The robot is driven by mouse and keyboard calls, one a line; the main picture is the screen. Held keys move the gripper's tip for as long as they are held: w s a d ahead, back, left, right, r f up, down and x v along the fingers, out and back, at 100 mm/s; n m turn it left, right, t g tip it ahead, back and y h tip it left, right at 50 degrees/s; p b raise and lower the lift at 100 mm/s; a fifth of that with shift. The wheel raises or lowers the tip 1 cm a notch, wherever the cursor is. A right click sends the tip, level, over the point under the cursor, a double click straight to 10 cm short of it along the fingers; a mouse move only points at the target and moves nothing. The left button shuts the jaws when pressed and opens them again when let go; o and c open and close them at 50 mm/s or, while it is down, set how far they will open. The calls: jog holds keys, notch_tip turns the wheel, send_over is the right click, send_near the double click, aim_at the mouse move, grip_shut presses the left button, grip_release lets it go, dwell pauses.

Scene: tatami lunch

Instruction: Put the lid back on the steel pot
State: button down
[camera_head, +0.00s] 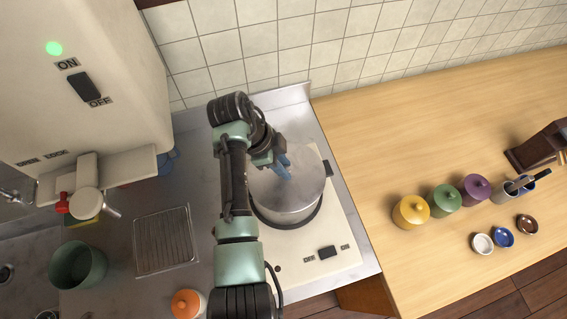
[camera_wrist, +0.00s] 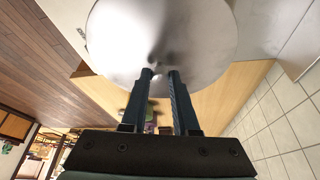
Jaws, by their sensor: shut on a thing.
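The steel pot (camera_head: 290,218) stands on the cooker at the back of the steel counter, with a dark side handle (camera_head: 327,168) at its right. My gripper (camera_head: 284,172) is over the pot, its blue fingers pointing down. In the wrist view my gripper (camera_wrist: 160,73) is shut on the round, shiny lid (camera_wrist: 205,35) near its middle; the grasped knob is mostly hidden between the fingertips. In the head view the lid (camera_head: 307,186) is at the pot's mouth. I cannot tell whether it rests on the rim or is slightly above it.
The pale cooker (camera_head: 345,235) has a dark switch on its front. A green pot (camera_head: 78,265) and orange jar (camera_head: 187,303) stand left. Yellow (camera_head: 410,212), green (camera_head: 444,200) and purple (camera_head: 475,188) jars are right. The tiled wall is behind.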

jog(key=shift+c, duration=0.6)
grip_release()
jog(key=shift+r+p, duration=3)
jog(key=shift+r, duration=0.55)
jog(key=shift+f, duration=0.1)
grip_shut()
